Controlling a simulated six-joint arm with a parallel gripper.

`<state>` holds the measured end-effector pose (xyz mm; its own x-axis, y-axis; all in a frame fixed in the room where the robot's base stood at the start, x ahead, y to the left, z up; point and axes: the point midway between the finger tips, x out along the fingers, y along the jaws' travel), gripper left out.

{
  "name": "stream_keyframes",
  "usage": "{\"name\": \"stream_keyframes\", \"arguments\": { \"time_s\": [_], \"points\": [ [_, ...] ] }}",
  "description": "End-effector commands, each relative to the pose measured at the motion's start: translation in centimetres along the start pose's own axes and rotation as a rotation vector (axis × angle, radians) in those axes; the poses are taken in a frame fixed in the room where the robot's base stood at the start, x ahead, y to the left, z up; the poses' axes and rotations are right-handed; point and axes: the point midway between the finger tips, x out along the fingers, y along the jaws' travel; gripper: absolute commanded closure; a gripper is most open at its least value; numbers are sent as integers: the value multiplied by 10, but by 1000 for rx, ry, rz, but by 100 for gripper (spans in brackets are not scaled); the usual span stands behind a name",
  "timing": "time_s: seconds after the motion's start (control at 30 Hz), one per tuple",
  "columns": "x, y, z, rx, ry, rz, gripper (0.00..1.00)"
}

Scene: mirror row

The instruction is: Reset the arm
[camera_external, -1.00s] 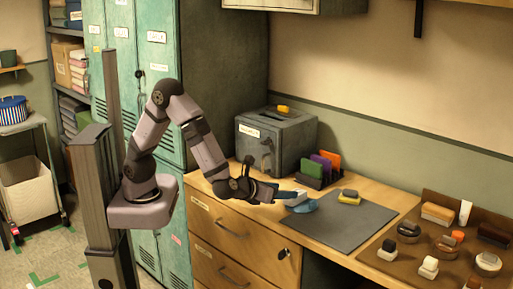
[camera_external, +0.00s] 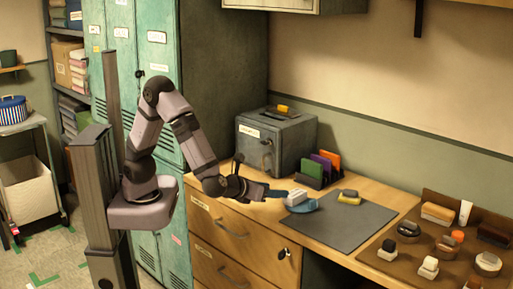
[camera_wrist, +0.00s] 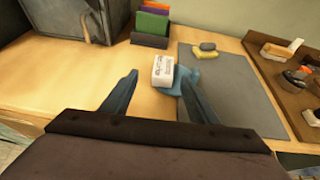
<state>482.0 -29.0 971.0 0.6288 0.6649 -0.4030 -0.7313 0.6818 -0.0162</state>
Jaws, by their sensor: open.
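My gripper (camera_external: 278,191) is open and empty. It is over the left part of the wooden desk, left of a white block (camera_external: 297,197) and a blue cloth (camera_external: 305,206). In the wrist view my two blue fingers (camera_wrist: 155,95) are spread wide. The white block (camera_wrist: 163,70), with print on its side, shows beyond and between them. The blue cloth (camera_wrist: 186,80) lies beside it, partly hidden by the right finger. My arm is bent, with its elbow raised in front of the green lockers.
A grey mat (camera_external: 335,222) holds a yellow and grey sponge (camera_external: 349,197). A brown board (camera_external: 455,240) with several brushes and tins is at right. A grey metal box (camera_external: 275,140) and a colored file holder (camera_external: 320,170) stand at the back.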

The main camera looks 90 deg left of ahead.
Motion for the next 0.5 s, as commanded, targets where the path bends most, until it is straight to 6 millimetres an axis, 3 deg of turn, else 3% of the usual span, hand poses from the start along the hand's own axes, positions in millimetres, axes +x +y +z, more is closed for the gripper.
{"name": "stream_keyframes", "arguments": {
  "time_s": [0.17,0.27,0.4,0.5],
  "points": [
    [8,52,-5,-192,121,158,46],
    [7,94,-16,-385,220,303,46],
    [-10,146,-38,-728,358,542,46],
    [-30,170,-54,-997,436,717,46]
  ]
}}
